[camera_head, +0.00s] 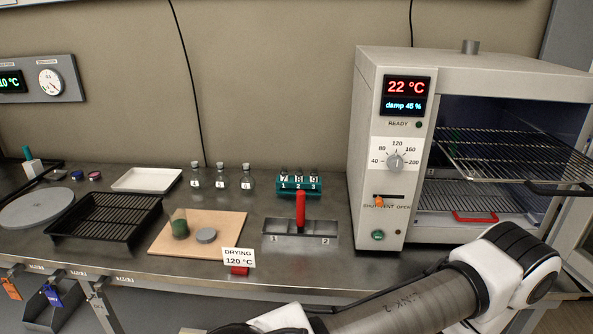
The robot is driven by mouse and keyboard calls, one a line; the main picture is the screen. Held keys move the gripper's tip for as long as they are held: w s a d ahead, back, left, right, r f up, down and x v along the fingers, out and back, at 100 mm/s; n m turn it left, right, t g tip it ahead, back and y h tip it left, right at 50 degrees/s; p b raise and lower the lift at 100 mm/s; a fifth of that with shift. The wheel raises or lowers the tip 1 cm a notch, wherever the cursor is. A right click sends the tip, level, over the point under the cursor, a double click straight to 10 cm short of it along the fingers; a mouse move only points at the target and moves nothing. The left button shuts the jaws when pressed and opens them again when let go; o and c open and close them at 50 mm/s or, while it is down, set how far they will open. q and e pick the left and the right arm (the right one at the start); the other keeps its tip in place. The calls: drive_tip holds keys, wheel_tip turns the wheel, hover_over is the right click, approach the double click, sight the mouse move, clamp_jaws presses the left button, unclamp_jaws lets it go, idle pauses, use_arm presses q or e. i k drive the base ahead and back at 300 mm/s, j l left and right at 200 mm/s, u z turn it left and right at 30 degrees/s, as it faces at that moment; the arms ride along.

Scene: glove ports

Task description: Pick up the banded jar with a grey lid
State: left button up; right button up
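Neither of my grippers is in view; only links of one arm show at the bottom right.
A black rack tray (106,218) is left of the board. A metal holder (282,236) with a red handle (300,211) is right of it. A "DRYING 120 °C" sign (238,257) stands at the front edge. Small flasks (221,178) stand behind. An open oven (400,150) is at right.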

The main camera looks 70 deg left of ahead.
sight(178, 217)
drive_tip(key=u, duration=3.1)
drive_tip(key=k+l+z, duration=0.15)
drive_tip(key=z, duration=0.15)
drive_tip(key=l, duration=0.1)
